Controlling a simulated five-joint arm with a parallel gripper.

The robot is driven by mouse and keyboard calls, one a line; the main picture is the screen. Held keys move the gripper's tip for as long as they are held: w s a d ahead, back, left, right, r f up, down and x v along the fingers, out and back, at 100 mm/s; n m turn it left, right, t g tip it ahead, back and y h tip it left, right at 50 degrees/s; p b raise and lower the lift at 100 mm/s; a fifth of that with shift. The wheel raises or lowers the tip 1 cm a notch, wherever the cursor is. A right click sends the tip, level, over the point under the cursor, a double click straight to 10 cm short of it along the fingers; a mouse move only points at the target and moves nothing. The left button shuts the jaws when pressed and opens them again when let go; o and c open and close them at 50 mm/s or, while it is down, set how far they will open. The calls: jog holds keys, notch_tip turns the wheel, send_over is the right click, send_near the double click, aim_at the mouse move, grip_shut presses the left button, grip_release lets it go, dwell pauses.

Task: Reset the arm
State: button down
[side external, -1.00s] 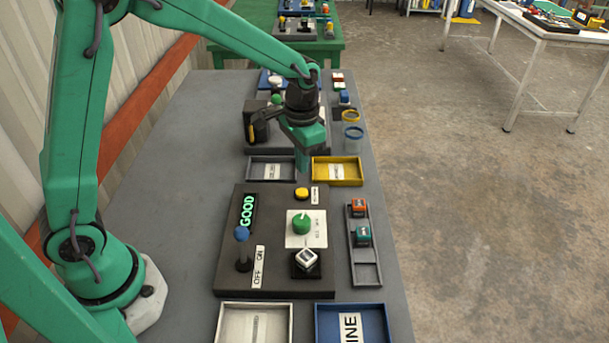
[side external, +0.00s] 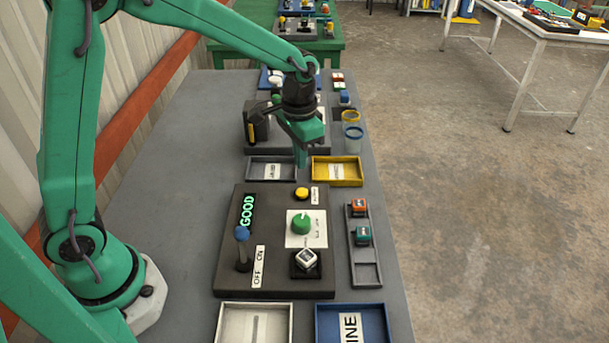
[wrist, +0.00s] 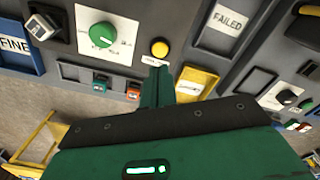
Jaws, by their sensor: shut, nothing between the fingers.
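My gripper (side external: 301,161) points down above the table, near the gap between the grey tray (side external: 271,169) and the yellow tray (side external: 337,171). Its fingers are together with nothing between them; they also show in the wrist view (wrist: 159,72), close to the yellow button (wrist: 160,48). The gripper is clear of the dark control panel (side external: 228,272), which lies nearer the camera.
A rack (side external: 366,273) at the right holds an orange block (side external: 358,207) and a teal block (side external: 362,235). A white tray (side external: 226,312) and a blue tray (side external: 389,312) lie at the front. Behind the gripper stand a dark device (side external: 257,122) and cups (side external: 352,138). The table's left side is bare.

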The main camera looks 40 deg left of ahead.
jog(key=s+a+r+n+t, duration=0.1)
jog(key=s+a+r+t, duration=0.1)
jog(key=s+r, duration=0.4)
jog(key=s+a+r+n+t, duration=0.2)
jog(key=s+r, duration=0.4)
jog(key=s, duration=0.8)
jog(key=shift+a+r+t, duration=0.2)
jog(key=shift+a+t, duration=0.6)
jog(key=shift+a, duration=0.05)
